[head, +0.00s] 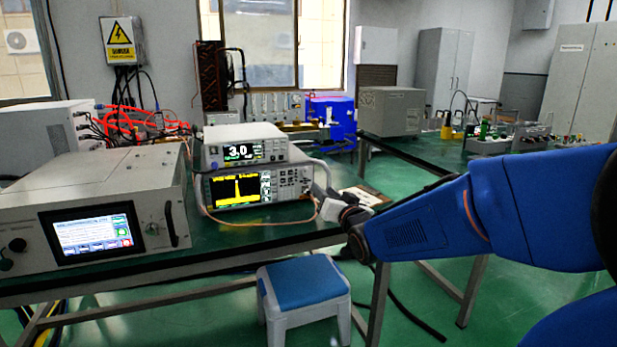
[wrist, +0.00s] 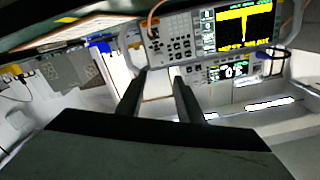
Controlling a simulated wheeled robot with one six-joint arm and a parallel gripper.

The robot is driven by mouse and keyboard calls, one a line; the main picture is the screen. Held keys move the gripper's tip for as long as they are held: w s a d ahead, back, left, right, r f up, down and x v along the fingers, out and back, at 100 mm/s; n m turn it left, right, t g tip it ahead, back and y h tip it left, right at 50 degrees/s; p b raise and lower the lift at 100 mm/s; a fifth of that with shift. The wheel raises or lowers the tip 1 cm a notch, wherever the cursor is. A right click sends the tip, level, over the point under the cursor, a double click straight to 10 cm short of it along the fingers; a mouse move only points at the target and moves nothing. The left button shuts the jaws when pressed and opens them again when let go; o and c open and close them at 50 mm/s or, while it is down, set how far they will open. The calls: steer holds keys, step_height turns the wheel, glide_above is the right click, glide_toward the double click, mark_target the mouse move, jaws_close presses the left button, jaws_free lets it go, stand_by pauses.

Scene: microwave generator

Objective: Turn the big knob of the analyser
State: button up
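The analyser (head: 235,189) is the lower of two stacked instruments on the green bench, with a yellow trace on its screen. It also shows upside down at the top of the wrist view (wrist: 208,48). I cannot clearly pick out its big knob in either view. My gripper (wrist: 159,76) is open, with a gap between its two dark fingers and nothing seen between them. The fingertips appear just below the keypad side of the analyser in the wrist view. In the head view my gripper (head: 322,190) is at the analyser's right end; contact cannot be told.
A smaller instrument reading 3.0 (head: 243,146) sits on the analyser. A large box with a touchscreen (head: 95,205) stands to the left. An orange cable (head: 255,222) loops before the analyser. A blue-topped stool (head: 303,282) stands below the bench edge.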

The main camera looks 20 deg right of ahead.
mark_target(306, 174)
steer(key=w, duration=1.4)
steer(key=shift+c, duration=0.7)
steer(key=c, duration=0.7)
